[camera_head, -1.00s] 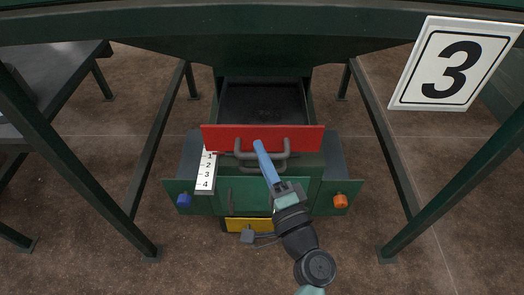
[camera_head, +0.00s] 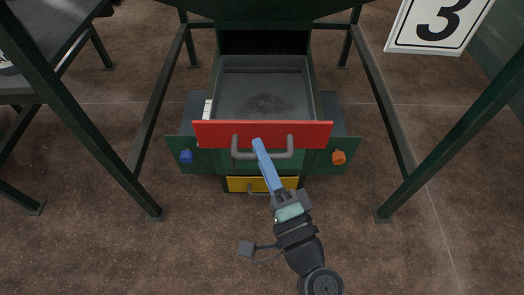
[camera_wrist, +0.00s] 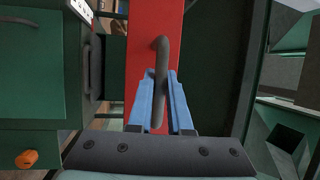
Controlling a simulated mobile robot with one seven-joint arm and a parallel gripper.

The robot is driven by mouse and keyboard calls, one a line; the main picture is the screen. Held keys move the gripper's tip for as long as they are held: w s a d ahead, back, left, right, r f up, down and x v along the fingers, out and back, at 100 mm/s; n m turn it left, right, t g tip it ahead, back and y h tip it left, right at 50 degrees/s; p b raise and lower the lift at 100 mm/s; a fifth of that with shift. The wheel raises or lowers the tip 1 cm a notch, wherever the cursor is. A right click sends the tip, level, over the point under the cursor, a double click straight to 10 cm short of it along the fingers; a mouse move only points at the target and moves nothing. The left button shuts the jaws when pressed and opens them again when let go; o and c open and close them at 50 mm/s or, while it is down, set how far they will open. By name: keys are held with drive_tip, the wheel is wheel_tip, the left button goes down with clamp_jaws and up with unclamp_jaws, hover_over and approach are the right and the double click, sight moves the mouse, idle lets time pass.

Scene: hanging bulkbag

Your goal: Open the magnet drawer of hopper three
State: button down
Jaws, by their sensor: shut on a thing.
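The magnet drawer is a tray with a red front (camera_head: 213,134) under the hopper with the "3" sign (camera_head: 438,22). It stands pulled out, and its grey inside (camera_head: 235,85) shows with a dark patch on the floor. A grey bar handle (camera_head: 290,145) is on the red front. My gripper (camera_head: 258,147) has blue fingers at the handle's middle. In the wrist view the handle (camera_wrist: 161,60) runs between the two blue fingers (camera_wrist: 160,100), which are shut on it. The fingertips' far side is hidden in the head view.
A yellow drawer front (camera_head: 240,184) sits below. A blue knob (camera_head: 186,157) and an orange knob (camera_head: 338,157) flank the red front on the green housing. Green frame legs (camera_head: 95,130) stand at both sides. The brown floor (camera_head: 150,250) in front is clear.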

drive_tip(key=c, duration=0.8)
unclamp_jaws()
drive_tip(key=shift+c, duration=0.2)
drive_tip(key=p+v, duration=0.1)
drive_tip(key=v, duration=1.2)
drive_tip(key=shift+f, duration=0.1)
